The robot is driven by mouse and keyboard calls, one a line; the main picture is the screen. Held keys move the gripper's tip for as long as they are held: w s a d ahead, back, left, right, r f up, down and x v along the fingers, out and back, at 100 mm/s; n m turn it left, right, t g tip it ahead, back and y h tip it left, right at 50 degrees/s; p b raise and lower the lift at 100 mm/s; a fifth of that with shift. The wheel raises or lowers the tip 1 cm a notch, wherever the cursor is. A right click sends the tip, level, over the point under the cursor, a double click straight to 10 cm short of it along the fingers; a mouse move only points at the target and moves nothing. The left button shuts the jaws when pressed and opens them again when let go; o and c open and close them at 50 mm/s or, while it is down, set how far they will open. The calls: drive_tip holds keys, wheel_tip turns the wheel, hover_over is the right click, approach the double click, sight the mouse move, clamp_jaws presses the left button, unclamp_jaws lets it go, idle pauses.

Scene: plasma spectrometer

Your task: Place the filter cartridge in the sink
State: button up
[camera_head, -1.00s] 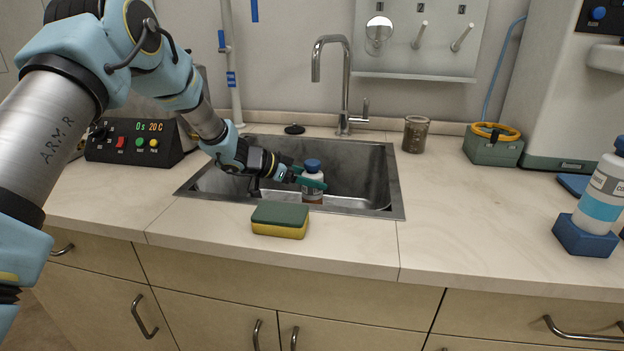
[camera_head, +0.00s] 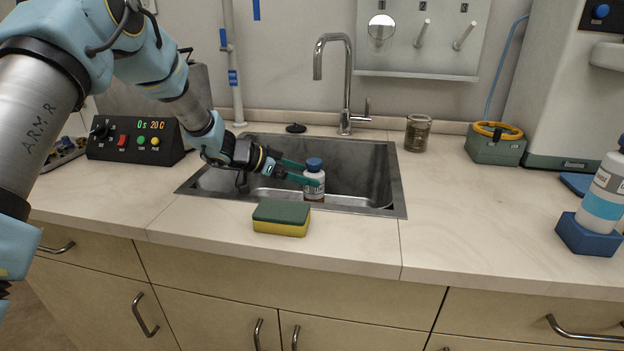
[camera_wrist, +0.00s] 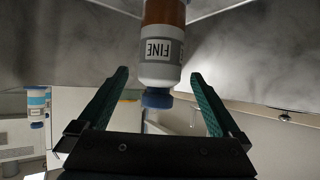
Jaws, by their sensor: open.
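The filter cartridge (camera_head: 314,180) is a small bottle shape with a blue cap, a white label band and a brown lower part. It stands upright in the metal sink (camera_head: 366,190), towards its front. In the wrist view the cartridge (camera_wrist: 162,45) shows the word FINE and appears upside down. My gripper (camera_head: 300,174) is open, with green fingers reaching in from the left. In the head view its fingertips are close to the cartridge. In the wrist view the cartridge lies ahead of and between the fingers, with visible gaps on both sides.
A green and yellow sponge (camera_head: 281,218) lies on the counter at the sink's front edge. A faucet (camera_head: 346,85) rises behind the sink. A brown jar (camera_head: 417,133) stands right of it, and a control box (camera_head: 136,141) stands to the left.

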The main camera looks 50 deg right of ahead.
drive_tip(key=v, duration=0.8)
drive_tip(key=shift+a+b, duration=0.25)
drive_tip(key=shift+b, duration=0.15)
drive_tip(key=shift+r, duration=0.15)
